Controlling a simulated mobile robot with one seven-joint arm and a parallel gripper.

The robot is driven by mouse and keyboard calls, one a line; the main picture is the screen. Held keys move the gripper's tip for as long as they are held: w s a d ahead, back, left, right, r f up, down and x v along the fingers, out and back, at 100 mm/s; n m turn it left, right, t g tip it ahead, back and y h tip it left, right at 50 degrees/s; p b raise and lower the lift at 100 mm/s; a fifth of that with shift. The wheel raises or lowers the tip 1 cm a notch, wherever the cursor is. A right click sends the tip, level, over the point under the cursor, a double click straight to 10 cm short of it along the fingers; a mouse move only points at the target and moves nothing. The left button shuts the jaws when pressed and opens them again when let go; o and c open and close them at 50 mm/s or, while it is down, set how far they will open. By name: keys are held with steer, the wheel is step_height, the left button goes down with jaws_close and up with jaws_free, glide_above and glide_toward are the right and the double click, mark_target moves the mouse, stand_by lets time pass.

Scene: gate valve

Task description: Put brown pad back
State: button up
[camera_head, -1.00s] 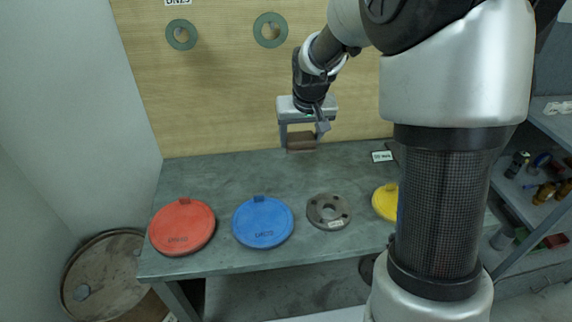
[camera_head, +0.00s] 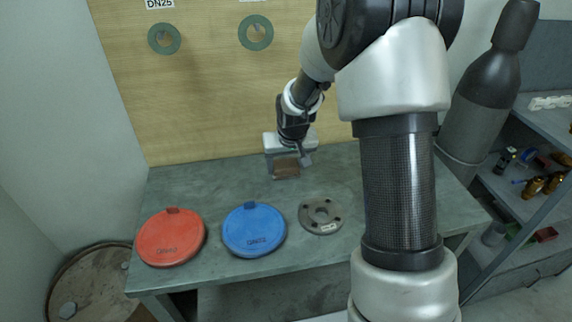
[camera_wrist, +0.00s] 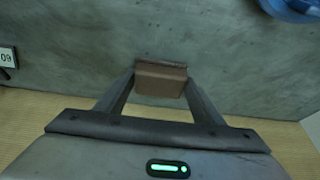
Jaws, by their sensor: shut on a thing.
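The brown pad (camera_head: 286,168) is a small brown block between the fingers of my gripper (camera_head: 287,170). In the head view it is over the back part of the grey-green table (camera_head: 220,184), near the wooden board. The wrist view also shows the brown pad (camera_wrist: 161,79) between the two fingertips of my gripper (camera_wrist: 160,85), with the table surface beyond it. My gripper is shut on the pad and points down. I cannot tell whether the pad touches the table.
A red disc (camera_head: 171,238), a blue disc (camera_head: 254,231) and a grey flange (camera_head: 320,215) lie along the table's front. Green rings (camera_head: 256,33) hang on the wooden board (camera_head: 200,100) behind. A shelf (camera_head: 520,205) with small items stands at right. The table's back left is clear.

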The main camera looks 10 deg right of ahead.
steer(key=shift+f, duration=0.2)
steer(key=o, duration=1)
steer(key=shift+r, duration=0.1)
steer(key=shift+o, duration=0.2)
